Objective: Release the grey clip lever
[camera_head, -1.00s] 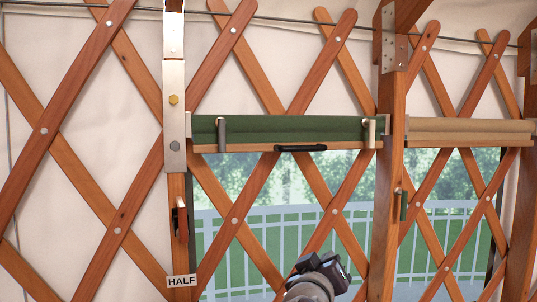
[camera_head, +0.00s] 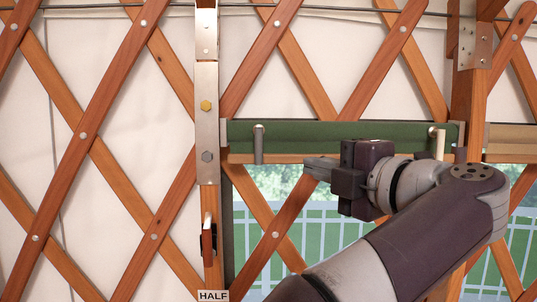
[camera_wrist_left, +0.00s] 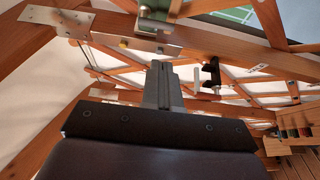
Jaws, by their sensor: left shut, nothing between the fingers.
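The grey clip lever (camera_head: 259,143) hangs upright over the left part of the rolled green blind (camera_head: 345,133). My left gripper (camera_head: 308,166) comes in from the right, pointing left, with its fingers shut and empty. In the head view its tips lie to the right of the grey lever and slightly below it, with a visible gap. The depth between them is hard to tell. The left wrist view shows the shut fingers (camera_wrist_left: 161,85) near the post's metal plate, with part of the green roll at the top edge. My right gripper is out of view.
A cream clip lever (camera_head: 438,142) sits at the roll's right end, behind my arm. A wooden post with a metal plate (camera_head: 207,120) stands left of the roll; lower on it are a black cleat (camera_head: 209,240) and a HALF label (camera_head: 213,296). Crossed lattice slats surround the window.

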